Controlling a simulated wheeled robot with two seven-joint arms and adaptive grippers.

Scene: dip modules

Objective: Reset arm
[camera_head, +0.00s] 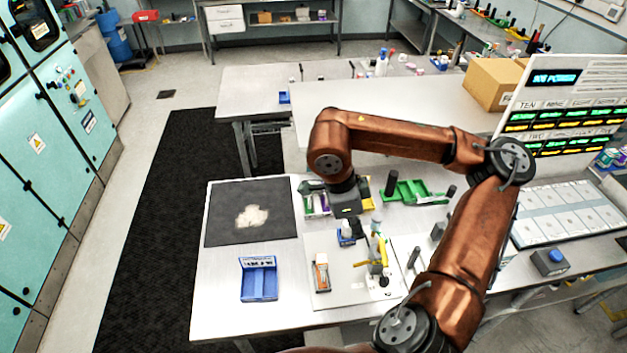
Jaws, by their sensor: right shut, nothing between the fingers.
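My right arm comes in from the lower right, bends over the workbench (225,300) and reaches left. Its right gripper (346,207) hangs down over the middle of the bench, shut and empty, beside a small bin with coloured items (316,204). The fingertips are small and hard to make out. My left gripper is not in view.
A dark mat (225,220) with a pale patch lies at the bench's left. A blue tray (258,285), an orange-and-grey tool (322,272) and a green tray (412,192) lie nearby. A lit panel (565,110) and a cardboard box (490,85) stand right.

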